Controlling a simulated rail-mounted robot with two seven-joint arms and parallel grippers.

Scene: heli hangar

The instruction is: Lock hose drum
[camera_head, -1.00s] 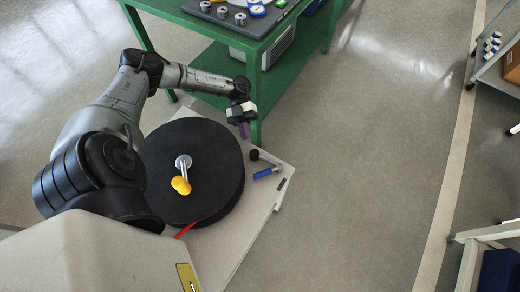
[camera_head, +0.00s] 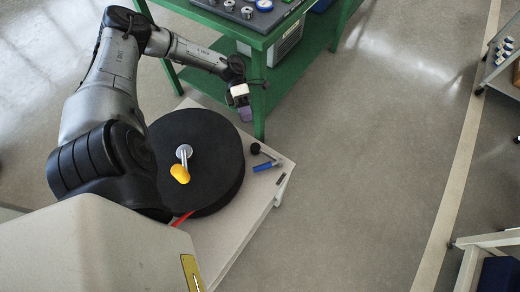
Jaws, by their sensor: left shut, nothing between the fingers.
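The black hose drum (camera_head: 215,145) lies flat on a pale low platform (camera_head: 230,240). A metal crank with a yellow knob (camera_head: 180,173) stands at its centre. Right of the drum, on the platform, is a small lever with a black ball (camera_head: 255,148) and a blue handle (camera_head: 265,167). My left gripper (camera_head: 245,113) is above and beyond the lever, near the green bench leg, apart from drum and lever. Its fingers are shut and empty. My right gripper is not in view.
A green bench (camera_head: 268,40) with gauges and metal fittings on top stands behind the platform. A red hose end (camera_head: 182,219) shows at the drum's near edge. Open floor lies to the right, with a white cart (camera_head: 485,240) at the far right.

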